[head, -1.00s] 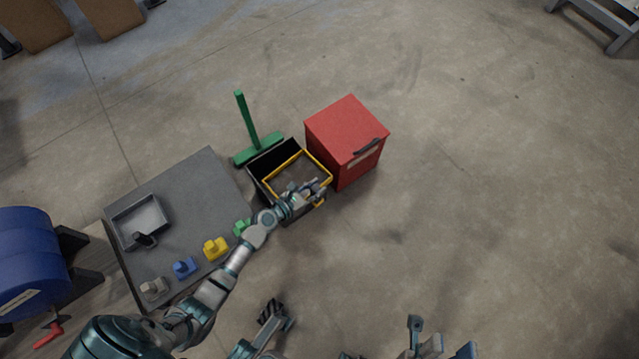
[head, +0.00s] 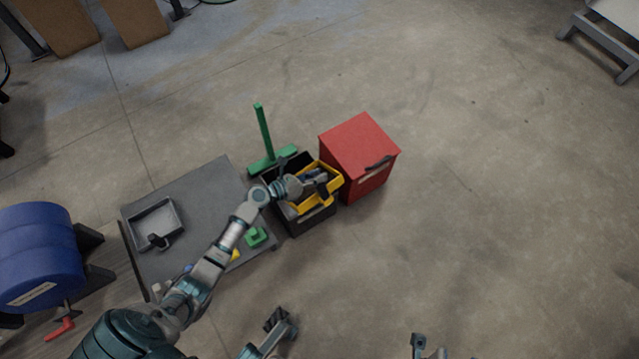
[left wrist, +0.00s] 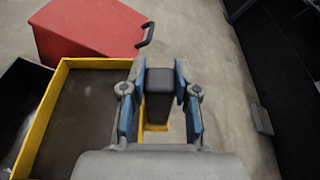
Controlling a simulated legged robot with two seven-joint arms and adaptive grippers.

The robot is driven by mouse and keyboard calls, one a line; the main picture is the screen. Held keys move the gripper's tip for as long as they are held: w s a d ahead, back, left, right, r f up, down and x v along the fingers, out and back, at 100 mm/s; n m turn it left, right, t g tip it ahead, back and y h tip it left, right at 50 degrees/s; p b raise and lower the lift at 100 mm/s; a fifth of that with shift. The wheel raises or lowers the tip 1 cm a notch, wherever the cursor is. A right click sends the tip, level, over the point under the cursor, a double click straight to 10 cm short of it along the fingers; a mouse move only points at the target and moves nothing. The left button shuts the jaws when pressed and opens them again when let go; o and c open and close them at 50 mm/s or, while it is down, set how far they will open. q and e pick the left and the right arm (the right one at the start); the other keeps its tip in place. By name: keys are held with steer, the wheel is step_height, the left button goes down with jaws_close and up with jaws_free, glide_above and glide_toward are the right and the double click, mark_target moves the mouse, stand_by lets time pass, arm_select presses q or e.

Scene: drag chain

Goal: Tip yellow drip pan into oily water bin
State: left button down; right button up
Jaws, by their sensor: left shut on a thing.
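The yellow drip pan (head: 334,184) is held tilted above the black open bin (head: 312,224), within its outline in the head view. In the left wrist view the pan (left wrist: 55,92) shows a yellow rim and a dark brown inside; whether liquid is in it I cannot tell. My left gripper (head: 326,184) is shut on the pan's dark handle (left wrist: 159,85), its fingers on both sides of it. My arm and gripper hide part of the pan and bin. The bin's contents are mostly hidden.
A red lidded box (head: 358,148) stands close to the bin's right. A green broom (head: 264,132) stands behind it. A grey table (head: 205,185) to the left holds a grey tray (head: 157,225) and a green block (head: 256,237). A blue drum (head: 38,255) lies far left. Floor at right is clear.

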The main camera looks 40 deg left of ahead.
arm_select(q)
steer(key=w+a+r+n+h, duration=0.1)
steer(key=w+a+r+n, duration=0.1)
steer(key=a, duration=0.6)
steer(key=shift+w+a+r+n+h+p, duration=0.25)
steer(key=shift+r+n+h+p, duration=0.1)
steer(key=shift+r+n, duration=0.65)
steer(key=shift+f, duration=0.2)
